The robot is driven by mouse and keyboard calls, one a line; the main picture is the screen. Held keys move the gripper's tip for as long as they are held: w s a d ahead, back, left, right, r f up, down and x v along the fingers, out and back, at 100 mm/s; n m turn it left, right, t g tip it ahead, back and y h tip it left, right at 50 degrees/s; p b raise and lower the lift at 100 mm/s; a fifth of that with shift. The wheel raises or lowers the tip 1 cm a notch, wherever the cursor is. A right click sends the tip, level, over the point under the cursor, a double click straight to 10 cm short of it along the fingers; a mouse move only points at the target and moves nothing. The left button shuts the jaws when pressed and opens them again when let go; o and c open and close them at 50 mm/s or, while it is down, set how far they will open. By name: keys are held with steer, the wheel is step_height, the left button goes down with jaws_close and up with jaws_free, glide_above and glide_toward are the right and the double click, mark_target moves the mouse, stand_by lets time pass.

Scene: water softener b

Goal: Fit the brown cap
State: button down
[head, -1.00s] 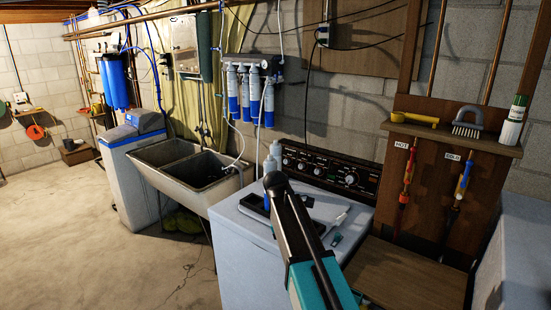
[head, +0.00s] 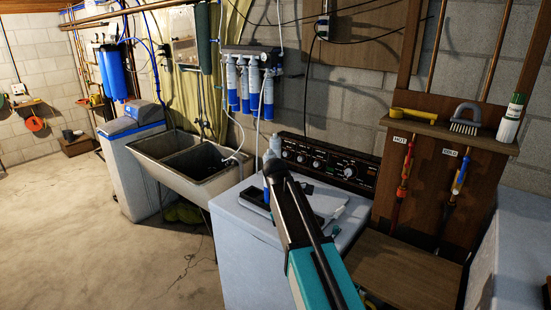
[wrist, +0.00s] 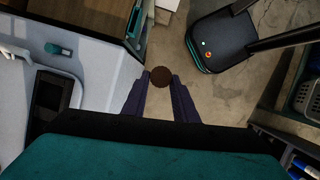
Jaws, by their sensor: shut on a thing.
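The brown cap (wrist: 161,77) is a small dark round disc in the wrist view. It sits between the two fingertips of my gripper (wrist: 160,80), which is shut on it. In the wrist view the cap is over the open floor beside the white washer. In the head view my gripper (head: 272,166) is seen from behind, in front of the washer's top and control panel. The cap cannot be made out in the head view. I cannot tell which opening the cap belongs to.
The white washer (head: 240,262) has a dark tray (head: 256,203) and small items on top. A twin sink (head: 196,190) and a softener cabinet (head: 132,165) stand to the left. A wooden shelf (head: 418,128) with a brush (head: 466,118) is at right. The floor at left is clear.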

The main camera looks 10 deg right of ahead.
steer(key=shift+s+f+b, duration=0.1)
steer(key=shift+f+b, duration=0.25)
steer(key=shift+f, duration=0.25)
steer(key=s+f+m+b, duration=0.1)
steer(key=f+b, duration=0.5)
steer(key=f, duration=0.7)
steer(key=s+f+m+g+y+b, duration=0.1)
steer(key=f+m+b, duration=0.3)
steer(key=f, duration=0.9)
steer(key=s+b, duration=0.1)
steer(key=b, duration=0.1)
steer(key=shift+s+d+f+b, duration=0.2)
steer(key=shift+s+b, duration=0.1)
steer(key=shift+b, duration=0.1)
